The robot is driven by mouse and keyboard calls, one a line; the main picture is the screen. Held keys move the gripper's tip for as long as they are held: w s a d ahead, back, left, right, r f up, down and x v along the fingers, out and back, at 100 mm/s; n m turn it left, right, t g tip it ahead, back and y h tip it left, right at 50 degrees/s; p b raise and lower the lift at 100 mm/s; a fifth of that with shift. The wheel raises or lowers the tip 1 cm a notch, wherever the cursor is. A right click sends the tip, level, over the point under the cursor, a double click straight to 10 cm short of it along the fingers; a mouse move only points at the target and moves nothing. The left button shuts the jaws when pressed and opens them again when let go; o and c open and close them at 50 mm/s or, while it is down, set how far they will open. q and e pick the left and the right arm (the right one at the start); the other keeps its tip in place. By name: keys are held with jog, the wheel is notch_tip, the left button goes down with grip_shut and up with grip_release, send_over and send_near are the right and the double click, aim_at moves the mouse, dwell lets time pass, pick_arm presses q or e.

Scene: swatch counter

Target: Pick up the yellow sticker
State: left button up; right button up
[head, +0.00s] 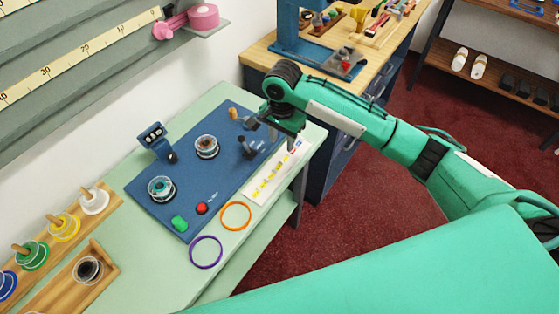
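A white sheet (256,196) lies at the right edge of the pale green counter (222,272), and small yellow stickers (268,178) sit on it in a row. They are too small to count or tell apart clearly. My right arm reaches in from the right, and its gripper (292,145) points down over the far end of the sheet. The gripper looks close above the sheet, but I cannot tell whether it touches it. Its fingers are dark and small, so their opening is unclear. My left gripper is not in view.
A blue mat (182,206) with spools, a green piece (180,223) and a red button (202,208) lies left of the sheet. An orange ring (236,230) and a purple ring (206,266) lie in front. A wooden workbench (262,48) stands behind.

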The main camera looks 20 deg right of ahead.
aim_at(281, 162)
jog(key=f, duration=0.4)
jog(key=shift+w, duration=0.25)
jog(key=shift+s+f, duration=0.15)
jog(key=shift+f, duration=0.3)
notch_tip(281, 162, down, 4)
jog(key=shift+f+p, duration=0.25)
jog(key=shift+p, duration=0.3)
jog(key=shift+c, duration=0.5)
grip_shut()
